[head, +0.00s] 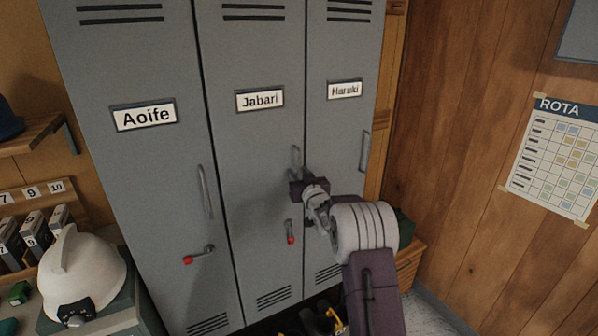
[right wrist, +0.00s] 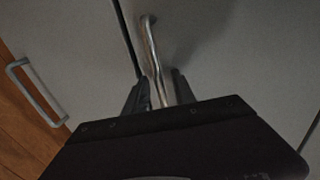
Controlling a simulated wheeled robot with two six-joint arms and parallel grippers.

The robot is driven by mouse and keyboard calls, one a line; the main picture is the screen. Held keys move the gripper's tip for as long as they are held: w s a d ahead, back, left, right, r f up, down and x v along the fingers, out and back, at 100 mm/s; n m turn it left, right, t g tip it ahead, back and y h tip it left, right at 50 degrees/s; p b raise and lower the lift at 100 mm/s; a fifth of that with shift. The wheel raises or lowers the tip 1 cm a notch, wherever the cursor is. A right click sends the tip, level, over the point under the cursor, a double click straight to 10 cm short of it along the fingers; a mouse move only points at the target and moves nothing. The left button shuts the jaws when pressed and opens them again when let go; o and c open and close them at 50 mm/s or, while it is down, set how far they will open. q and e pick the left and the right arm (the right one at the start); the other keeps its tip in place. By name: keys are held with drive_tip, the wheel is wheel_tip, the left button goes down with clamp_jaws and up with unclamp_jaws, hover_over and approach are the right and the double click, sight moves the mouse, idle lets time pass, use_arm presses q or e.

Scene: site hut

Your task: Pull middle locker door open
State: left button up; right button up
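The middle locker door (head: 258,180), labelled Jabari, is grey and looks flush with its neighbours. The top of its upright metal bar handle (head: 296,154) shows above my right gripper (head: 300,188) in the head view. In the right wrist view the handle (right wrist: 152,55) runs down between the two dark fingers of my right gripper (right wrist: 160,84). The fingers stand apart with narrow gaps beside the bar, and I see no clear grip on it. A red-tipped lever (head: 290,233) sits lower on this door, pointing down. My left gripper is out of view.
The Aoife door (head: 150,190) is on the left, its red-tipped lever (head: 196,256) turned sideways. The Haruki door (head: 340,130) is on the right. A white helmet (head: 85,270) rests at lower left. Boots (head: 318,318) are below the lockers.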

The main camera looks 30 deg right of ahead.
clamp_jaws()
idle(1.4)
